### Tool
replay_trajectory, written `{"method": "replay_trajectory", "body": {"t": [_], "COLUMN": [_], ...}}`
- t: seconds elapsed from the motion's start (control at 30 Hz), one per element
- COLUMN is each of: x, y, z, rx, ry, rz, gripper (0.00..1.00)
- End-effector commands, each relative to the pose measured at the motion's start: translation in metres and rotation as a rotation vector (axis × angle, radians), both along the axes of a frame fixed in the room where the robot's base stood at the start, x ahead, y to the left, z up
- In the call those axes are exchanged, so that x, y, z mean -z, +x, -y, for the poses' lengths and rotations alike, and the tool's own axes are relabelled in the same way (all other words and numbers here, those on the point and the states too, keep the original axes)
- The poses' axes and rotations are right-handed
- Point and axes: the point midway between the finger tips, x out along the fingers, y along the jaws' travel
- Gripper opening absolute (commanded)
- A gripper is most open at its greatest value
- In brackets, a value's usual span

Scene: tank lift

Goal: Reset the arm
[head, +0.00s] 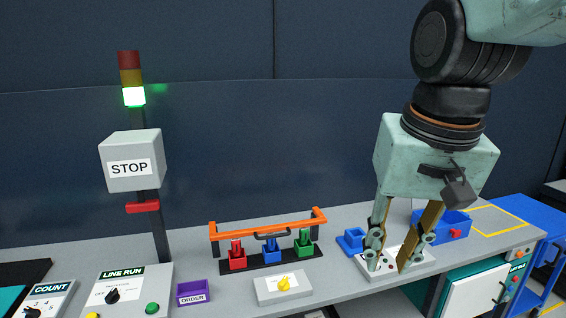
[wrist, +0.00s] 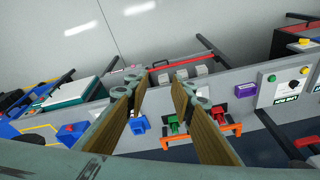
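My gripper (head: 391,256) hangs from my pale green arm at the right of the head view, fingers pointing down. Its two fingers are spread apart with nothing between them. In the head view they overlap a white panel (head: 428,258) on the grey bench; I cannot tell whether they touch it. The wrist view shows both fingers (wrist: 166,86) apart, with only bench and background between and beyond them.
Left of my gripper, an orange rail (head: 268,230) stands behind red, blue and green pieces. A blue block (head: 352,241) and blue bin (head: 455,222) are close by. A STOP box (head: 131,163), LINE RUN panel (head: 124,290) and purple ORDER tray (head: 194,291) stand further left.

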Motion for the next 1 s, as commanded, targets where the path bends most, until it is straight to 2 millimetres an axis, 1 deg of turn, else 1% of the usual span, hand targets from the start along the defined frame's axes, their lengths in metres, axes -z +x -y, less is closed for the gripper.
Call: {"method": "replay_trajectory", "body": {"t": [0.03, 0.33, 0.7, 0.9, 1.0], "x": [-0.001, 0.0, 0.008, 0.015, 0.018], "y": [-0.009, -0.055, -0.112, -0.138, -0.146], "z": [0.002, 0.015, 0.026, 0.03, 0.032], "rx": [-0.004, -0.041, -0.084, -0.107, -0.114], "ry": [-0.002, -0.016, -0.037, -0.049, -0.053], "rz": [0.008, 0.039, 0.075, 0.092, 0.099], "gripper": [0.23, 0.23, 0.23, 0.23, 0.23]}}
